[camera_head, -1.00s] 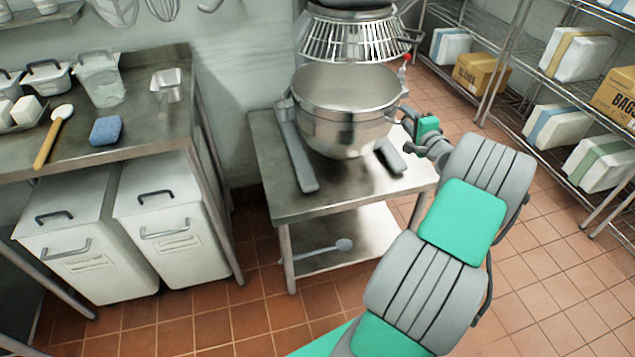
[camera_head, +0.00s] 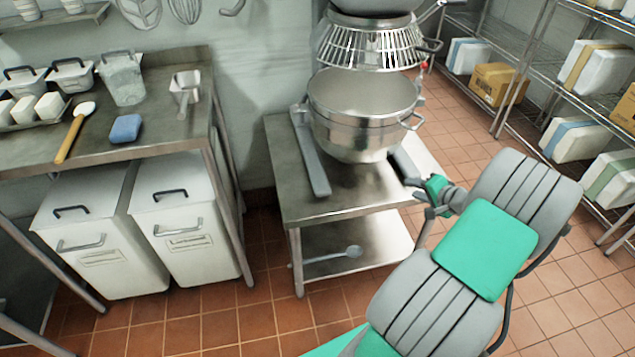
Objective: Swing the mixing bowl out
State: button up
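The steel mixing bowl (camera_head: 362,120) sits upright in the mixer over the steel table, below the wire guard (camera_head: 371,43). A loop handle (camera_head: 413,121) stands out from its right side. My gripper (camera_head: 416,196) is to the lower right of the bowl, by the table's right edge. It is below the handle and apart from it. Its two small fingers look spread, with nothing seen between them. The bowl's far side and its mounting are hidden.
The table (camera_head: 300,208) has a grey mixer leg (camera_head: 313,160) at left and a lower shelf with a ladle (camera_head: 335,255). A counter (camera_head: 160,148) with white bins (camera_head: 185,225) stands at left. Wire racks with boxes (camera_head: 497,84) stand at right. The tiled floor between is open.

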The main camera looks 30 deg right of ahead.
jog(key=s+a+f+n+g+y, duration=0.1)
jog(key=s+a+f+g+y, duration=0.1)
jog(key=s+a+f+g, duration=0.5)
jog(key=s+a+r+n+g+y+p, duration=0.1)
jog(key=s+a+r+n+g+p, duration=0.45)
jog(key=s+a, duration=0.75)
jog(key=w+a+r+n+t+h+p, duration=0.1)
jog(key=w+a+r+n+p, duration=0.1)
jog(key=a+r, duration=0.3)
jog(key=w+a+r+n+t+h+p, duration=0.1)
jog(key=w+a+r+p, duration=0.3)
jog(key=r, duration=0.9)
jog(key=w+a+r+n+t+p, duration=0.2)
jog(key=a+r, duration=0.4)
jog(key=r, duration=0.4)
jog(key=shift+w+a+n+h+p, duration=0.4)
jog(key=shift+w+n+p, duration=0.25)
jog(key=shift+w, duration=0.65)
